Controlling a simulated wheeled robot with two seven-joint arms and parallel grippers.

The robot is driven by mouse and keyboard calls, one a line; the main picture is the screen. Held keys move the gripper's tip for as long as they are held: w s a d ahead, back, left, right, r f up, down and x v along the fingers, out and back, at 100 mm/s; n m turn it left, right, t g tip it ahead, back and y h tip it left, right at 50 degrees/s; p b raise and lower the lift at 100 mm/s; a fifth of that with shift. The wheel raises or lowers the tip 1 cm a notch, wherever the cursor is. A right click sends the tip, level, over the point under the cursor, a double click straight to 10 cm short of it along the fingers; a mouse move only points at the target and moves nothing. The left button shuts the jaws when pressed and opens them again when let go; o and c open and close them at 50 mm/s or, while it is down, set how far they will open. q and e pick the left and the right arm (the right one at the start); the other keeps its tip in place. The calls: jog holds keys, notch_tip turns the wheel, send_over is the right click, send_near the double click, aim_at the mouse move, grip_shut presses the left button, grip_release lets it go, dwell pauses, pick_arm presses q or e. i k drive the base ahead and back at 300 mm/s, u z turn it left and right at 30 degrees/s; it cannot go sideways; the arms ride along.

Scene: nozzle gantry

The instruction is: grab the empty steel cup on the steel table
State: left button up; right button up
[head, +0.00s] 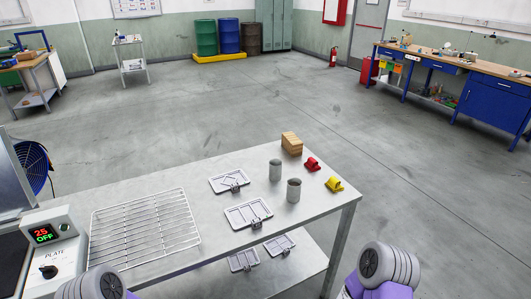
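Two grey steel cups stand upright on the steel table (325,199), toward its right end. One cup (275,171) is farther back and the other cup (294,191) is nearer and slightly to the right. They are close together but apart. The nearer cup's opening looks dark; I cannot tell from here what is inside either cup. Parts of my two arms show at the bottom edge, lower left and lower right, well short of the cups. Neither gripper is in view.
A wooden block (291,143), a red item (312,164) and a yellow item (335,184) lie right of the cups. Metal plates with clips (248,213) lie to their left, then a wire rack (145,230) and a control box (53,250). A lower shelf (300,268) shows underneath.

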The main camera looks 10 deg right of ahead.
aim_at(274, 164)
jog(key=k, duration=0.5)
jog(key=z, duration=1.65)
jog(key=i, duration=1.35)
jog(key=u, duration=1.65)
